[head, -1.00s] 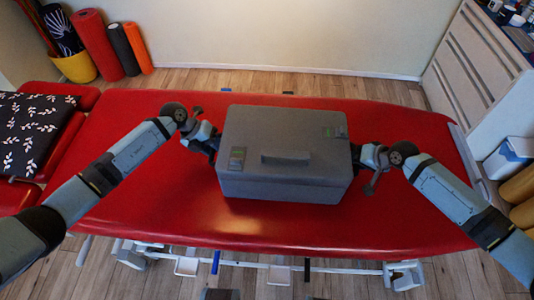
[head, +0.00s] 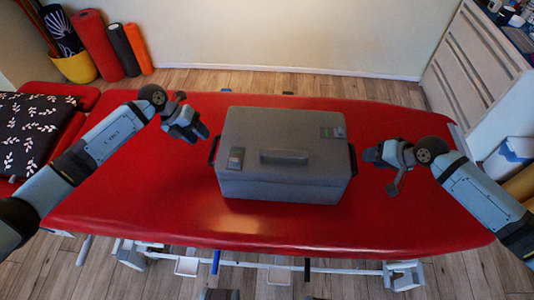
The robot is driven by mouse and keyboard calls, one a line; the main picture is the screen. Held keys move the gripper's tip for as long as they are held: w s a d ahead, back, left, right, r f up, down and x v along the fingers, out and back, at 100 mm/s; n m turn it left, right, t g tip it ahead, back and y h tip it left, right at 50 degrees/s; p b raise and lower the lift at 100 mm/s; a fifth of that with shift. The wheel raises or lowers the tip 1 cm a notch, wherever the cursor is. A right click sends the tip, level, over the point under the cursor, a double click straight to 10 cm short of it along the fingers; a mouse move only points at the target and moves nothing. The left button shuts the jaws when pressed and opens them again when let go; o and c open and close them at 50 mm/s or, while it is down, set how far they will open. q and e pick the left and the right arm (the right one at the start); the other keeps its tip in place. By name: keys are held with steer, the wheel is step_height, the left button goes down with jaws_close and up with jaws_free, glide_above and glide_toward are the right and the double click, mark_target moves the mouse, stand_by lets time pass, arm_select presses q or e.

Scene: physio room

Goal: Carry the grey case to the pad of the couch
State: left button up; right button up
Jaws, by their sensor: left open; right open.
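The grey case (head: 284,178) rests upright on the red pad of the couch (head: 170,210), near the middle. Its lid is shut, with a handle on top and a dark handle at each side. My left gripper (head: 198,136) is open and empty, up and to the left of the case, apart from its left side handle (head: 214,150). My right gripper (head: 368,155) is open and empty, a little to the right of the case's right side handle (head: 353,160). A small gap shows between them.
A black leaf-patterned cushion (head: 30,130) lies on the raised red section at the left. Rolled mats (head: 95,45) and a yellow bin (head: 78,68) stand at the back left. A white cabinet (head: 475,70) stands at the right. The pad around the case is clear.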

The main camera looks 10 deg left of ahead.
steer(key=shift+v, duration=2.4)
